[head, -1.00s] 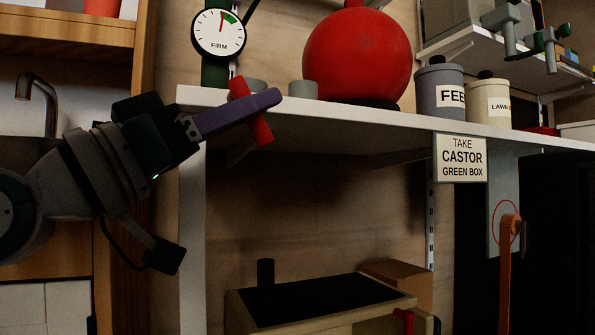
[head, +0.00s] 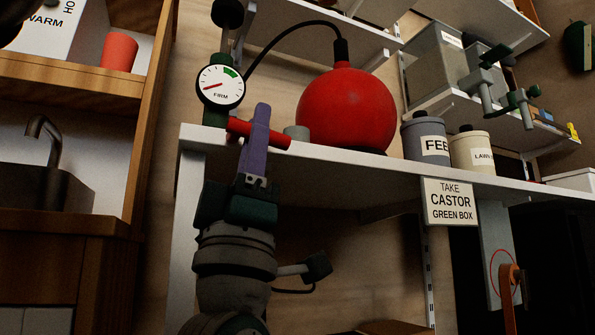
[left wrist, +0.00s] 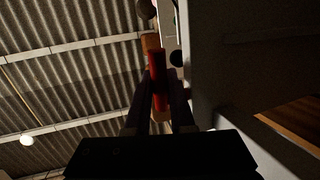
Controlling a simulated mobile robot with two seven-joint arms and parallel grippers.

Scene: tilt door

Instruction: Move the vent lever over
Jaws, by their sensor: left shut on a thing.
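The red lever (head: 272,136), which I take to be the vent lever, lies almost level at the front edge of the white shelf, beneath a round gauge (head: 220,87). My left gripper (head: 259,128) reaches up from below, its purple fingers shut on the lever. In the left wrist view the red lever (left wrist: 157,66) shows between the two dark fingers. The gauge's needle points left, away from its green band. A large red ball (head: 347,110) stands behind, with a black hose from its top. My right gripper is not in view.
The white shelf (head: 350,168) carries a grey tin (head: 425,143) and a cream tin (head: 472,153). A sign (head: 450,203) hangs at its edge. A wooden cabinet (head: 150,110) stands left. Wall shelves hang above; the space under the shelf looks dark.

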